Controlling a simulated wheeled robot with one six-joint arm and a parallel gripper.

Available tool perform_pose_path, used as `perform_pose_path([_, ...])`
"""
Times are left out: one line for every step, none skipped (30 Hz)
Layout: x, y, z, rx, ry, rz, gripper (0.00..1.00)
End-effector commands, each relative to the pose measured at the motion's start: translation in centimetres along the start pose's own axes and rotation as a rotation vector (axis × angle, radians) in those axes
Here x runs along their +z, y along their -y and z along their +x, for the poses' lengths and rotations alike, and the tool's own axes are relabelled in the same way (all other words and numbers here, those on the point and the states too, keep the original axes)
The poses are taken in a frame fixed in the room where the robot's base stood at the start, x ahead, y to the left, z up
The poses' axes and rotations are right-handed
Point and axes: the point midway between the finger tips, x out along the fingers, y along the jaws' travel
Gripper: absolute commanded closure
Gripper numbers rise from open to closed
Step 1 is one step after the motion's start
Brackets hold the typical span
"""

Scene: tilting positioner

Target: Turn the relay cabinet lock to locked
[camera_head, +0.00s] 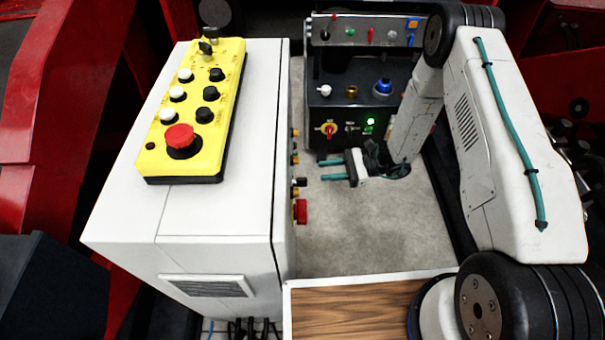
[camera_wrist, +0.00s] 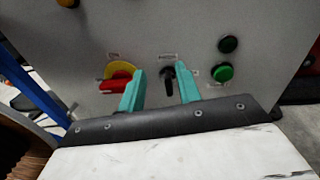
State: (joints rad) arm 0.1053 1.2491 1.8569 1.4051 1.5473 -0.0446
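My gripper (camera_head: 332,170) is open, its two teal fingers pointing left at the side panel of the white cabinet (camera_head: 225,150). In the wrist view my gripper (camera_wrist: 160,88) spans a small black turn handle (camera_wrist: 170,80) on the grey-white panel. The handle lies between the fingertips and looks roughly upright; whether the fingers touch it is not clear. A small label above it is too small to read, so I cannot tell for sure that it is the relay cabinet lock.
A red handle on a yellow disc (camera_wrist: 118,76) is left of the fingers. A green button (camera_wrist: 222,73) and a black button (camera_wrist: 228,44) are to the right. A yellow control box (camera_head: 197,110) lies on the cabinet. A dark control panel (camera_head: 350,105) stands behind my gripper.

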Motion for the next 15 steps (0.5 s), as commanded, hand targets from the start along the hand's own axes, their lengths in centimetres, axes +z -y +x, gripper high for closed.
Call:
perform_pose_path([-1.7, -0.5, 0.1, -0.027, 0.009, 0.028, 0.66])
perform_pose_path([-2.4, -0.6, 0.1, -0.041, 0.013, 0.04, 0.66])
perform_pose_path([-3.2, -0.8, 0.1, -0.058, 0.017, 0.052, 0.66])
perform_pose_path([-3.7, -0.8, 0.1, -0.069, 0.019, 0.059, 0.66])
perform_pose_path([-4.1, -0.9, 0.1, -0.077, 0.021, 0.066, 0.66])
perform_pose_path([-4.6, -1.0, 0.1, -0.086, 0.023, 0.073, 0.66])
perform_pose_path([-4.8, -1.1, 0.2, -0.091, 0.024, 0.076, 0.66])
perform_pose_path([-4.9, -1.1, 0.2, -0.095, 0.025, 0.079, 0.66])
perform_pose_path([-5.1, -1.1, 0.5, -0.097, 0.026, 0.081, 0.66])
perform_pose_path([-5.1, -1.1, 0.7, -0.098, 0.026, 0.082, 0.66])
perform_pose_path([-5.1, -1.1, 1.0, -0.098, 0.026, 0.083, 0.66])
perform_pose_path([-5.1, -1.1, 1.5, -0.097, 0.026, 0.083, 0.66])
perform_pose_path([-5.1, -1.0, 2.0, -0.096, 0.026, 0.082, 0.66])
perform_pose_path([-5.1, -1.0, 2.5, -0.095, 0.026, 0.082, 0.66])
perform_pose_path([-5.0, -0.9, 3.2, -0.095, 0.026, 0.082, 0.66])
